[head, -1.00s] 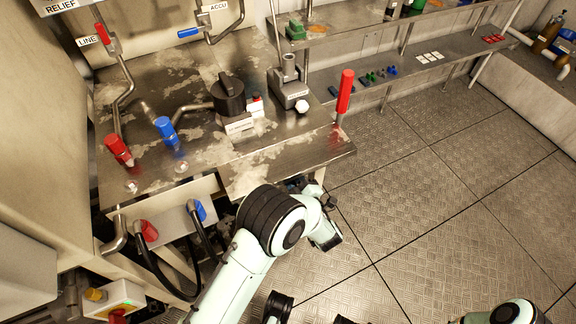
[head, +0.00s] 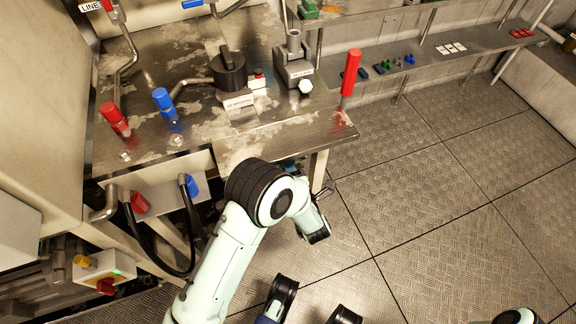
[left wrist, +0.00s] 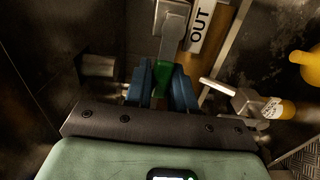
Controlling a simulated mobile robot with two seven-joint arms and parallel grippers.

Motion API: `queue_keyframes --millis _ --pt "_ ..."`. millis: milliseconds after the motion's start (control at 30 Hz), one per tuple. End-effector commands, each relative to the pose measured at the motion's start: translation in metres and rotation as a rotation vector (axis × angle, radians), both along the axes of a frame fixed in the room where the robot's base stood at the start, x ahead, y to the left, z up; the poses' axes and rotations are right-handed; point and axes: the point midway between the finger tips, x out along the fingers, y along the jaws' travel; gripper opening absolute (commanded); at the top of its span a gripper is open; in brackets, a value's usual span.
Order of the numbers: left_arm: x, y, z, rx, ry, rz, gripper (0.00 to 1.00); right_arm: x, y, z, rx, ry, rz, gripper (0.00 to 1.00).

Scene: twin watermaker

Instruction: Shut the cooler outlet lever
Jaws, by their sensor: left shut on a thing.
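In the left wrist view, my left gripper (left wrist: 162,88) has its two blue fingers shut on a green lever handle (left wrist: 164,76). The handle hangs from a grey metal fitting (left wrist: 171,20). A white label reading OUT (left wrist: 199,25) is on an orange-brown part just right of it. In the head view, my left arm reaches to the table's front edge, and its gripper and the lever are hidden there.
The metal table (head: 285,140) carries red and blue valve handles and a black-knobbed device (head: 229,70). A tall red handle (head: 350,72) stands at its right corner. In the wrist view, a second labelled fitting (left wrist: 245,103) is close on the right. The floor (head: 430,200) right of the table is clear.

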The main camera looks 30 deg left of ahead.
Motion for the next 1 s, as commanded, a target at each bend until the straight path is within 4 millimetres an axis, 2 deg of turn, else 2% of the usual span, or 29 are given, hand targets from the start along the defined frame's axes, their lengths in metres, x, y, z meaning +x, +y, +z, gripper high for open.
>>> queue_keyframes --millis 467,500,567,867,1000 --pt "0.002 -0.002 -0.001 -0.013 -0.01 -0.006 0.0 -0.003 -0.001 -0.002 0.001 0.01 -0.001 0.45" --pt "0.002 -0.002 -0.001 -0.012 -0.011 -0.006 0.27 -0.003 -0.001 -0.002 0.001 0.01 -0.001 0.45" --pt "0.002 -0.001 -0.001 -0.011 -0.01 -0.006 0.45 -0.003 0.0 -0.002 0.001 0.01 0.0 0.45" --pt "0.001 -0.001 -0.001 -0.011 -0.011 -0.003 0.45 -0.003 0.0 -0.002 0.0 0.008 -0.001 0.45" --pt "-0.007 -0.01 -0.001 -0.011 -0.009 -0.004 0.45 0.002 0.0 0.002 -0.001 -0.006 0.001 0.45"
